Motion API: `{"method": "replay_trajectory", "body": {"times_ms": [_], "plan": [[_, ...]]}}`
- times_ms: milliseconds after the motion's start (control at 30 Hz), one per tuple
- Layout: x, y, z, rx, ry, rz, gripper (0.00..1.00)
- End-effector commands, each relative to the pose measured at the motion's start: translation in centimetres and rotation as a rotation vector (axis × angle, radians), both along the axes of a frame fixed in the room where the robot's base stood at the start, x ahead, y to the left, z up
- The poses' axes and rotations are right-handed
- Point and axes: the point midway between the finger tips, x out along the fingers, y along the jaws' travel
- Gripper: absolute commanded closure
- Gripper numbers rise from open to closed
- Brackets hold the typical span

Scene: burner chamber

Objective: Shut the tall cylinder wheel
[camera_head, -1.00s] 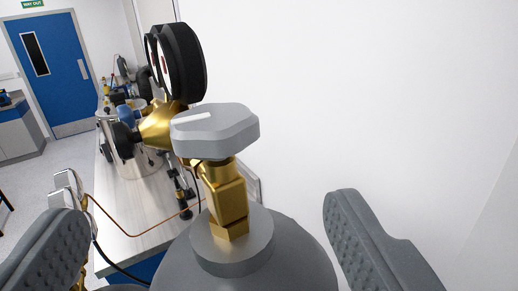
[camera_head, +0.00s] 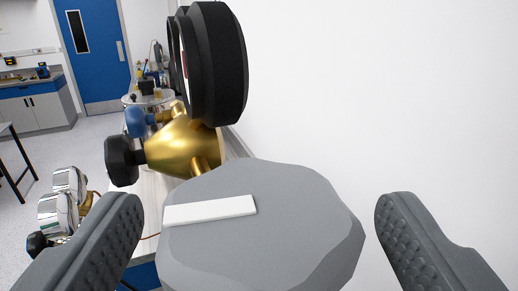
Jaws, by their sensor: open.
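The tall cylinder wheel (camera_head: 290,215) is a grey, many-sided knob with a white bar mark on its top. It fills the lower middle of the view, close to the camera. My gripper (camera_head: 258,215) is open, with one grey ribbed finger to the left of the wheel and the other to its right. Both fingers look apart from the wheel, with a wider gap on the right. The cylinder body and the valve stem are hidden under the wheel. A brass regulator (camera_head: 180,145) with a black gauge (camera_head: 218,65) stands just behind the wheel.
A black knob (camera_head: 121,160) sticks out left of the regulator. Chrome gauges (camera_head: 62,200) are at the lower left. A white wall (camera_head: 400,90) is close on the right. A bench with equipment and a blue door (camera_head: 90,50) are farther back.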

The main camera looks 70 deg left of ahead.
Motion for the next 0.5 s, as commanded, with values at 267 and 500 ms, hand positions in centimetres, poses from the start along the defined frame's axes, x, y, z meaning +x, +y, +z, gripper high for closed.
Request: {"method": "replay_trajectory", "body": {"times_ms": [267, 500], "plan": [[0.6, 1.6, 0.0, -0.001, 0.001, 0.002, 0.2], [0.7, 1.7, 0.0, -0.001, 0.001, 0.001, 0.2]]}}
